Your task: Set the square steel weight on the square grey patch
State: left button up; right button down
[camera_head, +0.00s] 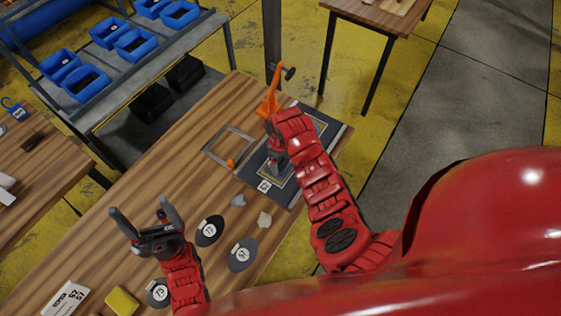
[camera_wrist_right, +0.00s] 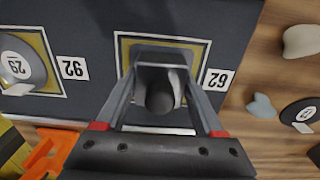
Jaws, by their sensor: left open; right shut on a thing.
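My right gripper (camera_wrist_right: 162,78) is shut on a grey metal weight (camera_wrist_right: 161,97) with a dark rounded end, over a dark panel. Under it is a yellow-edged square (camera_wrist_right: 200,44) beside the tag 62. The weight hides most of that square, so I cannot tell how much grey patch lies there or whether the weight touches it. In the head view my right gripper (camera_head: 277,150) is over the dark panel (camera_head: 327,128). My left gripper (camera_head: 140,212) is open and empty above the wooden table.
A round grey piece (camera_wrist_right: 20,62) tagged 29 lies in the other yellow frame, by tag 92. An orange clamp (camera_head: 268,104) stands at the panel's far edge. A grey metal frame (camera_head: 213,150), several dark ovals (camera_head: 243,254) and a yellow block (camera_head: 121,301) lie on the table.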

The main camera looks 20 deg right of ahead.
jog(key=shift+f, duration=0.1)
grip_release()
